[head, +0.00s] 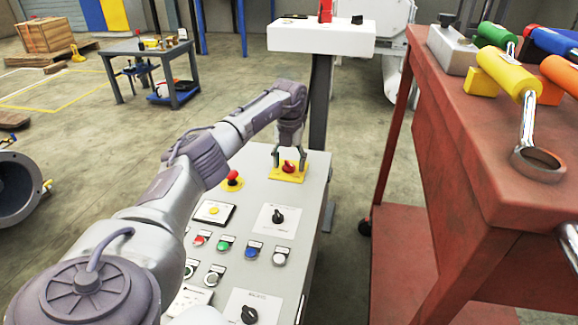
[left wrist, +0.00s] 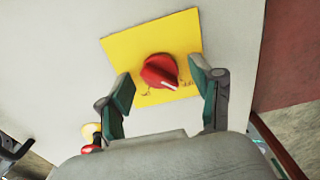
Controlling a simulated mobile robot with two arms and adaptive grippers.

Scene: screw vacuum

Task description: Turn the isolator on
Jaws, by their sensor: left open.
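The isolator is a red rotary knob (head: 288,166) on a yellow square plate (head: 297,174), near the far end of the grey control panel (head: 252,188). In the left wrist view the red knob (left wrist: 160,71) sits on the yellow plate (left wrist: 185,30), its white pointer mark toward the lower right. My left gripper (head: 288,158) is open at the knob. In the left wrist view its two fingers (left wrist: 163,92) stand on either side of the knob, with gaps showing between them and it. My right gripper is not in view.
A red emergency button (head: 232,176) stands left of the plate. Black selector knobs (head: 278,215) and several coloured push buttons (head: 223,245) sit nearer on the panel. A red tool cart (head: 470,165) stands close on the right. A white stand (head: 320,40) rises behind.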

